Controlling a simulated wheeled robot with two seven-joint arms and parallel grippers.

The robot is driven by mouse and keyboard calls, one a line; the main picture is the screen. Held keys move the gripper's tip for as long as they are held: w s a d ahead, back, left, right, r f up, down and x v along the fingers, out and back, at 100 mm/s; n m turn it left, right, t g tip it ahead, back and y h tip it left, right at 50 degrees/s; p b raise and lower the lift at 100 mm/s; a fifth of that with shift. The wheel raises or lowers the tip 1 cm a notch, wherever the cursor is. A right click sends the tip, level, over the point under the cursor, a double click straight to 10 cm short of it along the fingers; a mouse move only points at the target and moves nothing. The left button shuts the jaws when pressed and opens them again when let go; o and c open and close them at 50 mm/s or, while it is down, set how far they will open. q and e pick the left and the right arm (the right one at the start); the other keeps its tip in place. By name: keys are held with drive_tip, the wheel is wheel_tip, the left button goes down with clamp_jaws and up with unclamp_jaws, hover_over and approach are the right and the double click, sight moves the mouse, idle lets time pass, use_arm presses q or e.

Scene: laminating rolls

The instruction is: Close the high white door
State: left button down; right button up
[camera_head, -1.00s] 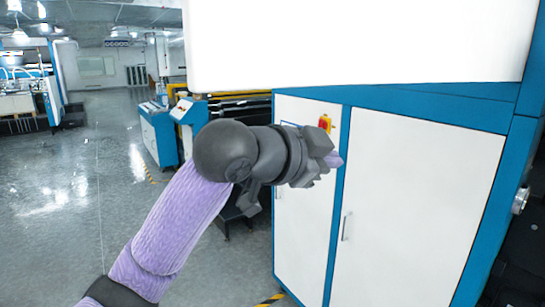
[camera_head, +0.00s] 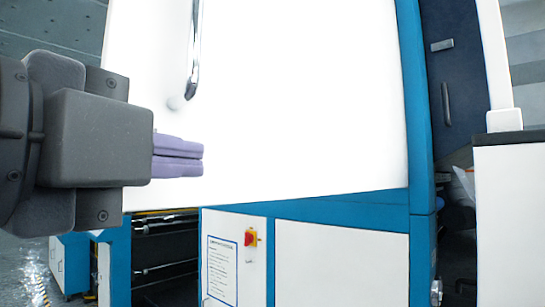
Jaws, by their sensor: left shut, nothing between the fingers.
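The high white door (camera_head: 300,95) fills the upper middle of the head view, with a metal handle (camera_head: 194,55) on its left part. Its lower edge slopes above the blue machine frame. My left gripper (camera_head: 203,160) comes in from the left, with its two purple fingers together and nothing between them. The fingers overlap the door's lower left part in the picture, below the handle; I cannot tell whether they touch it. My right gripper is not in view.
Below are a white cabinet panel with a red and yellow switch (camera_head: 250,237) and a wider white panel (camera_head: 340,262). Dark rollers (camera_head: 165,250) show at the lower left.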

sight(231, 160)
use_arm(q)
drive_tip(key=w+p, duration=0.2)
drive_tip(key=w, duration=0.5)
drive_tip(key=shift+w+a, duration=0.15)
drive_tip(key=shift+w, duration=0.2)
drive_tip(key=shift+a, duration=0.1)
